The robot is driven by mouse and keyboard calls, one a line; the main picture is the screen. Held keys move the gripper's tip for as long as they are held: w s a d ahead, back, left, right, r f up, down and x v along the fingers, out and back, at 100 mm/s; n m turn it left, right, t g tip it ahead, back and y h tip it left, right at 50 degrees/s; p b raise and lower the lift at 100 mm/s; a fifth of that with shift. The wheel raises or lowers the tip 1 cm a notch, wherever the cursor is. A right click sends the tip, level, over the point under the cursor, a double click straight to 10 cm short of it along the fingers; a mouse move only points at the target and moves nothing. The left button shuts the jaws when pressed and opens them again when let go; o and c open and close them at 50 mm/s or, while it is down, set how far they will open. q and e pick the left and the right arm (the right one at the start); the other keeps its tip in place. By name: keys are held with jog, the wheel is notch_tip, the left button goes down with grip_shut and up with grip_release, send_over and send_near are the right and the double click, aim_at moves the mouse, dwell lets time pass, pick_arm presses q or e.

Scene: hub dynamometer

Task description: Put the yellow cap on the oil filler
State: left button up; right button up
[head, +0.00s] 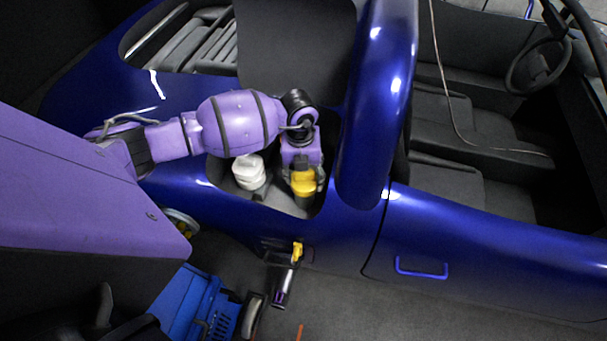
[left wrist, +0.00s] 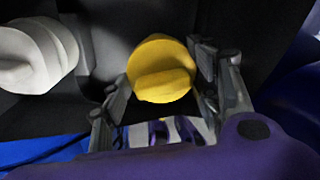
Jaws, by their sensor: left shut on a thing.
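The yellow cap (head: 304,184) is in the open bay on the blue car's side, to the right of a white cap. My left gripper (head: 303,174) reaches down into the bay and is shut on the yellow cap. In the left wrist view the cap (left wrist: 160,72) has a raised grip bar and sits between the two dark fingers of my left gripper (left wrist: 160,85). A darker, shadowed cylinder, perhaps the oil filler (head: 303,202), shows just under the cap. I cannot tell whether the cap touches it.
The white cap (head: 248,172) stands close to the left of my gripper and also shows in the left wrist view (left wrist: 36,55). The tall blue hoop (head: 380,100) rises just right of the bay.

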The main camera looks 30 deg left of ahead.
jog(key=shift+w+r, duration=0.1)
jog(key=shift+r, duration=0.1)
pick_arm(q)
jog(key=shift+f, duration=0.6)
pick_arm(e)
jog(key=shift+s+f, duration=0.35)
jog(key=shift+f, duration=0.15)
pick_arm(q)
jog(key=o, duration=1.1)
pick_arm(e)
jog(key=shift+w+r, duration=0.1)
pick_arm(q)
jog(key=shift+s+a+r+p, duration=0.1)
jog(key=shift+r+p, duration=1.2)
jog(key=shift+r, duration=1.5)
jog(key=shift+a+r+p, duration=0.1)
jog(key=shift+r+p, duration=1.2)
jog(key=shift+r, duration=1.5)
jog(key=shift+f, duration=0.1)
pick_arm(e)
jog(key=w+r+t, duration=0.2)
jog(key=w+r, duration=0.5)
jog(key=r, duration=0.3)
jog(key=shift+w, duration=0.25)
